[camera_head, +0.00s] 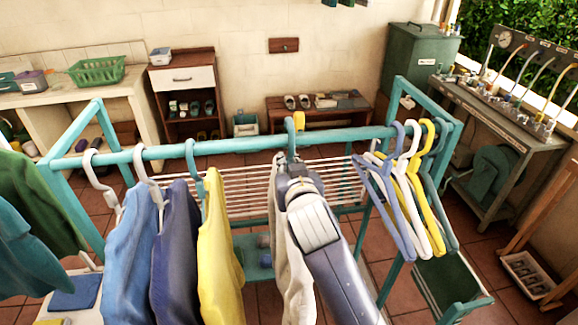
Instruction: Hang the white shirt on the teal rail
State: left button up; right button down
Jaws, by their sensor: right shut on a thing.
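The teal rail (240,147) runs across the middle of the view on a teal frame. The white shirt (288,262) hangs just below the rail, right of the yellow shirt, partly hidden behind my right arm. My right gripper (288,160) is at the rail, shut on the white shirt's hanger. My left gripper is not in view.
Blue (127,250), navy (175,255) and yellow (217,250) shirts hang to the left. Several empty hangers (405,200) crowd the rail's right part. Bare rail lies on both sides of my gripper. A green garment (40,200) hangs at far left.

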jog(key=shift+f, duration=0.15)
jog(key=shift+f+b, duration=0.8)
jog(key=shift+f, duration=0.3)
